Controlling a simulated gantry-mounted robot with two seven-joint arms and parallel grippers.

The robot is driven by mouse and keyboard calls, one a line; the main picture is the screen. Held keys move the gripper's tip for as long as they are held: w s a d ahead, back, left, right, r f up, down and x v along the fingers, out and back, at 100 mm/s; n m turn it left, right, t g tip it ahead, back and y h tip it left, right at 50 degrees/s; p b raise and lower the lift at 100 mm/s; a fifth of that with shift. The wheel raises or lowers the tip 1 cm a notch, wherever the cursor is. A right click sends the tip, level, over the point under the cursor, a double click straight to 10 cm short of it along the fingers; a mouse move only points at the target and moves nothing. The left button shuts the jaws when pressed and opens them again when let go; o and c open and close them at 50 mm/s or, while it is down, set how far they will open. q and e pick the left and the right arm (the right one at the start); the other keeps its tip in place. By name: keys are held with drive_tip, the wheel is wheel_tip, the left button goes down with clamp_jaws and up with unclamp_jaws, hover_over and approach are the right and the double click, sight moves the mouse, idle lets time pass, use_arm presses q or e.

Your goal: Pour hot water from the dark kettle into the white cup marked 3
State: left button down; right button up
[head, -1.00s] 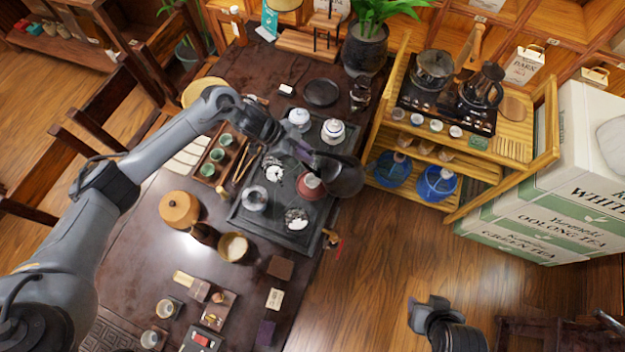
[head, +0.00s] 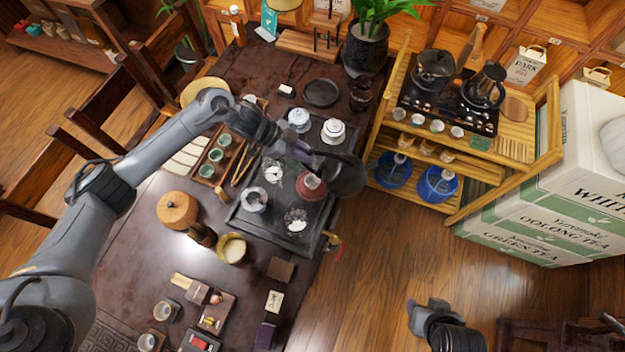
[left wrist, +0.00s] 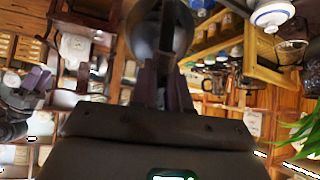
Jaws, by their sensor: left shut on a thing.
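My left gripper (head: 308,156) reaches in over the tea tray (head: 265,227) and is shut on the dark kettle (head: 346,176). The round, dark kettle is held over the tray's right edge, beside a reddish teapot (head: 312,187). In the left wrist view my left gripper's fingers (left wrist: 164,88) meet the dark round kettle body (left wrist: 160,30). Several small white cups (head: 437,125) stand in a row on the bamboo shelf. I cannot read a 3 on any of them. My right gripper (head: 422,306) is low over the floor, away from the table; its jaw gap is unclear.
Two white lidded vessels (head: 333,131) stand at the tray's far end. A second dark pot (head: 485,85) and a glass-like pot (head: 434,66) sit on the bamboo shelf's (head: 548,140) top. Open floor (head: 385,255) lies between table and shelf.

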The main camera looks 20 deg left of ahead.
use_arm(q)
drive_tip(key=shift+w+d+r, duration=0.1)
drive_tip(key=shift+d+r, duration=0.1)
drive_tip(key=shift+f, duration=0.1)
drive_tip(key=shift+a+f+h+b, duration=0.25)
drive_tip(key=shift+f+h+b, duration=0.05)
drive_tip(key=shift+b, duration=0.4)
idle(0.3)
idle(0.6)
